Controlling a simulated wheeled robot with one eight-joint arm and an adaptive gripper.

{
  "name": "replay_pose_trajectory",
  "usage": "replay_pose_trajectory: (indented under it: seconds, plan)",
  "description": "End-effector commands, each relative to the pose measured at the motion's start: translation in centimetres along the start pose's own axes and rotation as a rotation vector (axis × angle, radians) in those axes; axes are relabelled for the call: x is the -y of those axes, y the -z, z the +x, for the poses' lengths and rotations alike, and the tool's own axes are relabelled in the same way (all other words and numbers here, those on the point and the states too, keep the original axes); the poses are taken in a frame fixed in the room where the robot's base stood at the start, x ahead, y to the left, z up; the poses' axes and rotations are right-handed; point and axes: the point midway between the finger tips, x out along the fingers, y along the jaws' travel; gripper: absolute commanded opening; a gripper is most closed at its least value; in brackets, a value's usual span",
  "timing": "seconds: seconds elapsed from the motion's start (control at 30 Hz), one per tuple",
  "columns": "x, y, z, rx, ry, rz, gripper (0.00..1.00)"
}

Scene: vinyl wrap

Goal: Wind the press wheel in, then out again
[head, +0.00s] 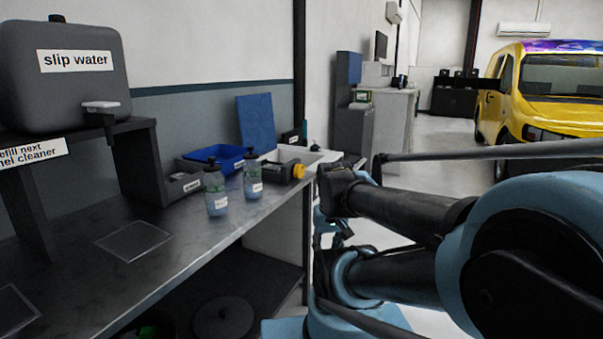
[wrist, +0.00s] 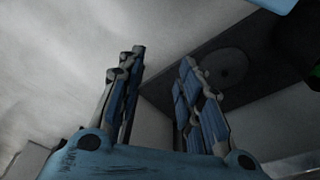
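I cannot clearly pick out a press wheel in either view. A dark device with a round yellow part (head: 298,171) lies near the far end of the bench in the head view; I cannot tell if that part is a wheel. My gripper (wrist: 160,65) is open in the wrist view, with its two blue-padded fingers apart and nothing between them. In the head view my gripper (head: 335,230) is partly hidden behind my arm, beside the far end of the bench.
The bench (head: 185,235) runs along the left, with two spray bottles (head: 217,195) near its front edge. A dark disc (head: 222,318) lies on the lower shelf. A yellow van (head: 545,100) stands far right.

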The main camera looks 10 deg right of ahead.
Motion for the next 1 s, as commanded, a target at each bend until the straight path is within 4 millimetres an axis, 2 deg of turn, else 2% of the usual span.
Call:
replay_pose_trajectory:
  seconds: [0.1, 0.27, 0.3, 0.57, 0.8, 1.0]
  plan:
    - [0.0, 0.0, 0.0, 0.000, 0.000, 0.000, 0.33]
    - [0.2, -0.5, -0.7, -0.010, 0.012, -0.003, 0.70]
    - [0.4, -0.3, -0.8, -0.008, 0.023, -0.007, 0.71]
    - [2.2, 3.6, -1.9, -0.005, 0.175, -0.064, 0.71]
    - [3.8, 8.7, -2.9, -0.051, 0.350, -0.139, 0.71]
    - [4.2, 13.3, -3.5, -0.127, 0.486, -0.205, 0.71]
